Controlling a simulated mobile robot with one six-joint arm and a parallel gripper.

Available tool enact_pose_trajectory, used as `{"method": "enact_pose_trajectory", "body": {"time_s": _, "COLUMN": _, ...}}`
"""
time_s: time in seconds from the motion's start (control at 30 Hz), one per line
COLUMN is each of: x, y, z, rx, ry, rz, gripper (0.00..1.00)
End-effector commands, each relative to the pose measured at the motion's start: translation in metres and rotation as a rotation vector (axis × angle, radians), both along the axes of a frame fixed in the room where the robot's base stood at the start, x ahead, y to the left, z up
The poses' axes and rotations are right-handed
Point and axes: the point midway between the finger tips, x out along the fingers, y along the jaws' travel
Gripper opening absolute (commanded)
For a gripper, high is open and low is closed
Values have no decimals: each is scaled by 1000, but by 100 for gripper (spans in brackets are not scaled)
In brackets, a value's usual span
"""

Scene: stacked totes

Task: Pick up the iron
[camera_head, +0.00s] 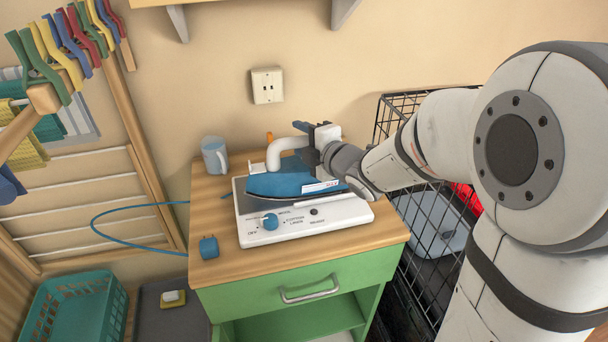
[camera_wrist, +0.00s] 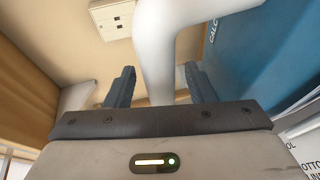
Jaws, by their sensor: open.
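The iron (camera_head: 285,184) has a blue body and a white handle. It rests on a white base with a dial (camera_head: 306,222) on top of the green cabinet. My gripper (camera_head: 308,132) is at the upper right of the handle. In the wrist view my gripper (camera_wrist: 158,82) is open, with the iron's white handle (camera_wrist: 166,45) passing between its two dark fingers. Gaps show beside the handle. The iron's blue body (camera_wrist: 250,55) fills the right of that view. The handle's far end is partly hidden by my gripper in the head view.
A blue plug (camera_head: 208,247) and cord lie at the left edge. A black wire crate (camera_head: 425,225) stands to the right. A wall socket (camera_head: 267,86) is behind.

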Motion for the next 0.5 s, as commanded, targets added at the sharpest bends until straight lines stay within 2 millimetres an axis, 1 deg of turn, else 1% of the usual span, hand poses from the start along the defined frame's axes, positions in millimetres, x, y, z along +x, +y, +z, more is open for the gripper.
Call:
{"method": "enact_pose_trajectory", "body": {"time_s": 0.07, "x": 0, "y": 0, "z": 0, "rx": 0, "ry": 0, "rz": 0, "gripper": 48}}
{"method": "enact_pose_trajectory", "body": {"time_s": 0.5, "x": -1, "y": 0, "z": 0, "rx": 0, "ry": 0, "rz": 1, "gripper": 12}}
